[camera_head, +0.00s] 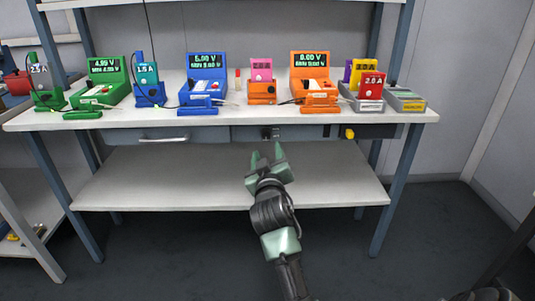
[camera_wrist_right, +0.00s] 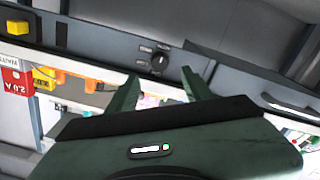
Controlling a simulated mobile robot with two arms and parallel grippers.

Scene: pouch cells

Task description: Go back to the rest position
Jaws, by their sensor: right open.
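My right gripper (camera_head: 266,158) is open and empty. In the head view it reaches up over the lower shelf, below the bench's front edge and apart from the devices. In the right wrist view its two green fingers (camera_wrist_right: 160,88) are spread with nothing held between them. My left gripper does not show in either view. On the bench (camera_head: 215,116) stand a green tester (camera_head: 105,80), a blue tester (camera_head: 205,82) and an orange tester (camera_head: 310,80), with lit displays. A pink pouch cell (camera_head: 261,70) stands in an orange holder (camera_head: 262,92). A red cell (camera_head: 371,86) stands at the right.
The lower shelf (camera_head: 150,180) is bare. A knob panel (camera_wrist_right: 158,60) shows close in the wrist view, and a yellow block (camera_head: 349,133) is under the bench edge. A teal cell (camera_head: 147,76) stands left of the blue tester. Open floor (camera_head: 435,225) lies to the right.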

